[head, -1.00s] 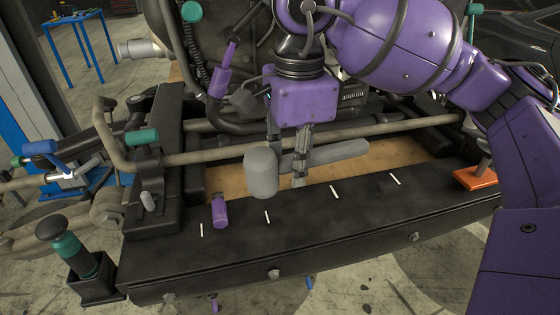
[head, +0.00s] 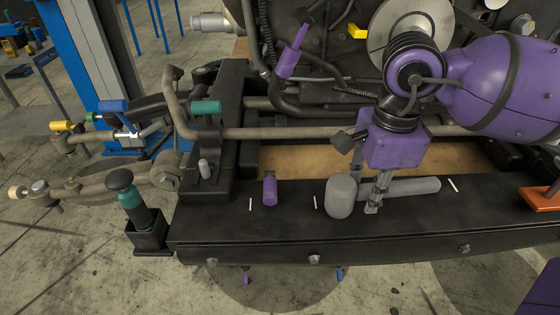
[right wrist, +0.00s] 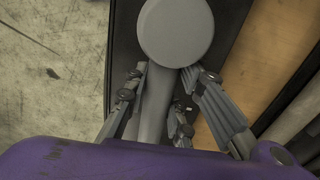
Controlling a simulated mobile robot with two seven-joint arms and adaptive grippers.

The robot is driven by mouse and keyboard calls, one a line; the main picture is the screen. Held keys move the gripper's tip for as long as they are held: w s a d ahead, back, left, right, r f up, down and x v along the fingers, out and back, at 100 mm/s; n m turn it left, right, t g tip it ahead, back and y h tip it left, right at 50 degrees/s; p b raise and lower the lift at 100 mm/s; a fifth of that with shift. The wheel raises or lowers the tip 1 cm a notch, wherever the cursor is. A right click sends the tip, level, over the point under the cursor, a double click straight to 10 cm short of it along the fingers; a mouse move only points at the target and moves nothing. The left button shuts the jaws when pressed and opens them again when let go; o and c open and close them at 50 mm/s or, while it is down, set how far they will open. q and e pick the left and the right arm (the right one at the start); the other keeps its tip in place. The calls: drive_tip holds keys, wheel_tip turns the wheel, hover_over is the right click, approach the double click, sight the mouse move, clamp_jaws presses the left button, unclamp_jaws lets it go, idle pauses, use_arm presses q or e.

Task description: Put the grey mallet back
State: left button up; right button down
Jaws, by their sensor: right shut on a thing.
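The grey mallet (head: 341,198) has a thick cylindrical head and a long grey handle (head: 415,187) pointing right in the head view. My right gripper (head: 374,203) is shut on the handle close to the head. The mallet is over the black front beam (head: 300,234); I cannot tell whether it touches it. In the right wrist view the round mallet head (right wrist: 176,30) is at the top, with the handle running down between the fingers of my right gripper (right wrist: 168,88). My left gripper is not in view.
White marks line the beam (head: 250,204). A purple-handled tool (head: 270,191) stands in it left of the mallet. An orange piece (head: 540,198) is at the right. A pipe (head: 290,132) runs behind.

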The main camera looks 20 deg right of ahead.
drive_tip(key=shift+f, duration=0.1)
drive_tip(key=c, duration=1.5)
unclamp_jaws()
drive_tip(key=shift+c, duration=0.2)
drive_tip(key=r, duration=0.7)
drive_tip(key=shift+s+d+r, duration=0.25)
drive_tip(key=shift+d+r, duration=0.1)
